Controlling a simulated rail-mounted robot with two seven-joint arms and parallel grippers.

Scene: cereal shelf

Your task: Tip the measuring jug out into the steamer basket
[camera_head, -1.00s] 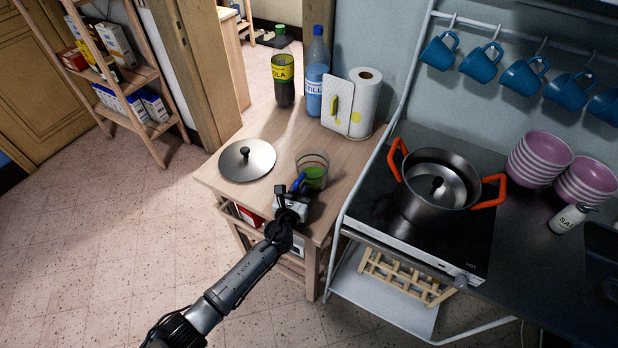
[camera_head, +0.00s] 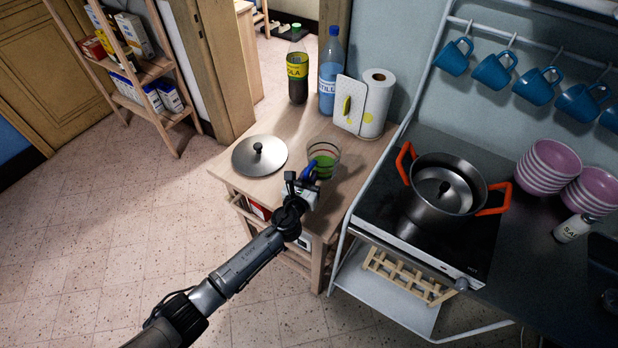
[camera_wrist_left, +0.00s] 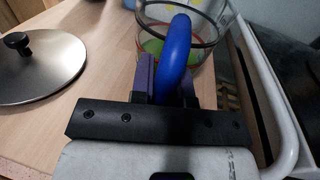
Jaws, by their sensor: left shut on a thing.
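The measuring jug (camera_head: 322,160) is clear, with green contents and a blue handle. It is upright at the front right of the small wooden table. My left gripper (camera_head: 303,186) is shut on the handle; the wrist view shows the blue handle (camera_wrist_left: 176,52) between the fingers, with the jug's clear rim (camera_wrist_left: 208,40) beyond. Whether the jug touches the table is unclear. The steamer basket (camera_head: 460,196), round metal with a dark centre knob, sits inside the orange-handled pot (camera_head: 447,213) on the hob. My right gripper is out of view.
A metal lid (camera_head: 270,165) lies left of the jug. A cola bottle (camera_head: 297,85), a blue bottle (camera_head: 327,95) and a paper roll (camera_head: 375,110) stand behind. A white rail (camera_head: 340,245) separates table and hob (camera_head: 385,210). Pink bowls (camera_head: 548,170) and a salt shaker (camera_head: 573,228) stand right.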

